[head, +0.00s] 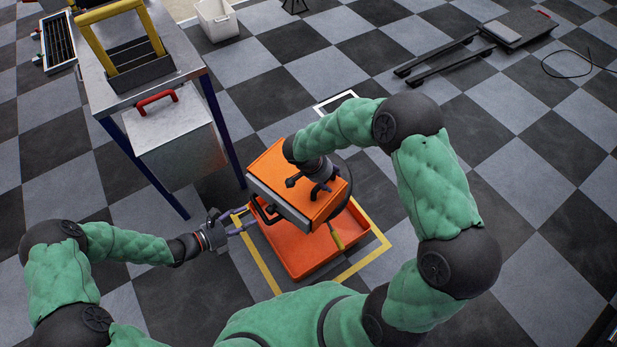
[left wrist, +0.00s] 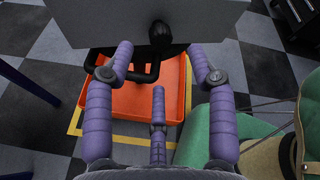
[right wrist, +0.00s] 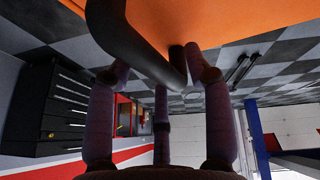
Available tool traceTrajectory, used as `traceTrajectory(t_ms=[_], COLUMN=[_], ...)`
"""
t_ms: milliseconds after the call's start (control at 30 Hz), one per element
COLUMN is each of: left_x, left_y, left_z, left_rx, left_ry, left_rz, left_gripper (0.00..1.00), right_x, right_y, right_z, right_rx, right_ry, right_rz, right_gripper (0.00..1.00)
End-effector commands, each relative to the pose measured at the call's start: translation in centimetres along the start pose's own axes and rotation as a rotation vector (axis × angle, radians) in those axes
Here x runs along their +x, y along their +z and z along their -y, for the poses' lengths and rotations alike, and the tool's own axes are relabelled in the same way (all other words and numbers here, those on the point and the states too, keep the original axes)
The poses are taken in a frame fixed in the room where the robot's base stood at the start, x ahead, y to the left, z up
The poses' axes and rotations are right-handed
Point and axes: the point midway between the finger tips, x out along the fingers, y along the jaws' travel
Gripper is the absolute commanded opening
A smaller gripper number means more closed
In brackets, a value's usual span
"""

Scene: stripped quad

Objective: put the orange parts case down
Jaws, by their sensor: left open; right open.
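The orange parts case (head: 275,165), with a grey front face and black handles, is over the back of the orange tray (head: 300,262) in the head view. I cannot tell whether it touches the tray. My left gripper (head: 240,220) is open at the case's front left. In the left wrist view its fingers stand either side of a black handle (left wrist: 150,72) below the case's grey face (left wrist: 110,22).
Yellow tape (head: 367,258) frames the tray on the checkered floor. A yellow-green handled tool (head: 336,236) shows at the tray's right. A metal bench (head: 130,85) with a grey box (head: 178,145) below stands left. Open floor lies to the right.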

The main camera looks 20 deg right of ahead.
Motion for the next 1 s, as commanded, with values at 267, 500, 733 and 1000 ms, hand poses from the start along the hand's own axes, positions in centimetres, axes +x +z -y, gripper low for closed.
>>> traceTrajectory(t_ms=[267,500,733,1000], left_x=[-3.7,-4.4,-4.3,-4.3], left_y=[0.0,0.0,0.0,0.0], left_z=[0.0,0.0,0.0,0.0], left_rx=[-0.001,0.000,0.000,0.000], left_ry=[0.002,0.000,0.000,0.000], left_rz=[0.000,-0.001,-0.001,-0.001], left_gripper=[0.56,0.56,0.56,0.56], right_x=[0.0,-1.1,-5.3,-10.0], right_y=[0.0,-0.1,-0.1,0.0], right_z=[0.0,0.1,0.1,0.1], right_rx=[0.000,-0.001,0.001,0.000], right_ry=[0.000,-0.001,-0.005,-0.003], right_rz=[0.000,-0.002,-0.003,-0.001], right_gripper=[0.52,0.52,0.52,0.52])
